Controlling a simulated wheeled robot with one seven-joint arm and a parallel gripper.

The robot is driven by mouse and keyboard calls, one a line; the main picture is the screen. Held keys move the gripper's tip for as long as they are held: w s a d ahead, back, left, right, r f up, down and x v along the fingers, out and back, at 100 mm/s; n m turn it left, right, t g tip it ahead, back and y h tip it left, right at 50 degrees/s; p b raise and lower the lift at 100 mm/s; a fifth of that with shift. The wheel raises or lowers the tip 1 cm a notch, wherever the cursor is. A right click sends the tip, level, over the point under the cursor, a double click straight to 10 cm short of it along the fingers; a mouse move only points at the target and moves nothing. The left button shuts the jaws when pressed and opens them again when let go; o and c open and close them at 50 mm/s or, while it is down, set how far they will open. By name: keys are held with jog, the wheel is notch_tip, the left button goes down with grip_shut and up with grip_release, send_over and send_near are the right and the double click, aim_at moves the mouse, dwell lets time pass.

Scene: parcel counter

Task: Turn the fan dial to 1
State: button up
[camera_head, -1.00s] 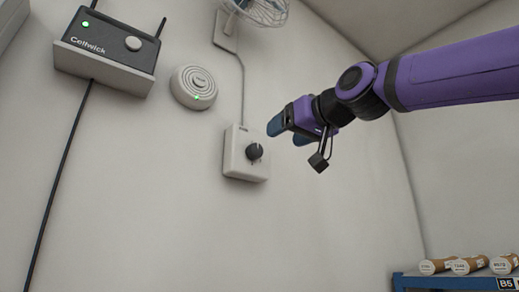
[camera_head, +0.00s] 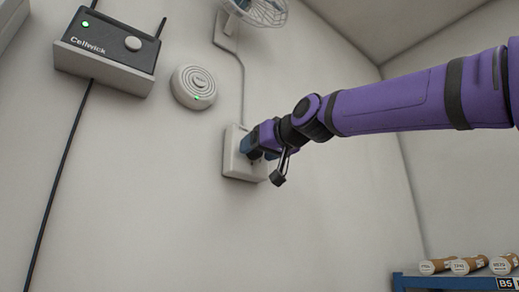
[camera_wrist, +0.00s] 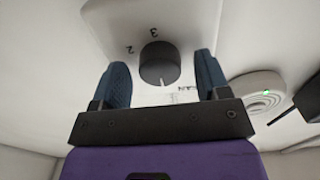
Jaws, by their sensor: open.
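The fan dial (camera_wrist: 160,64) is a dark round knob on a white wall plate (camera_head: 233,165). In the wrist view its white pointer mark faces down in the picture, toward the side with the upside-down FAN lettering (camera_wrist: 187,89). The digits 2 and 3 show on the opposite side of the knob; I cannot make out a 1. My gripper (camera_wrist: 161,66) is open, with one blue finger on each side of the knob. Gaps show between fingers and knob in that view. In the head view my gripper (camera_head: 250,147) covers the knob.
A cable runs up from the plate to a caged fan (camera_head: 262,10). A round white device (camera_head: 194,86) with a green light is on the wall at upper left. A Cellwick box (camera_head: 108,45) sits farther left. Cardboard tubes (camera_head: 466,265) lie on a blue shelf at lower right.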

jog(key=c, duration=0.9)
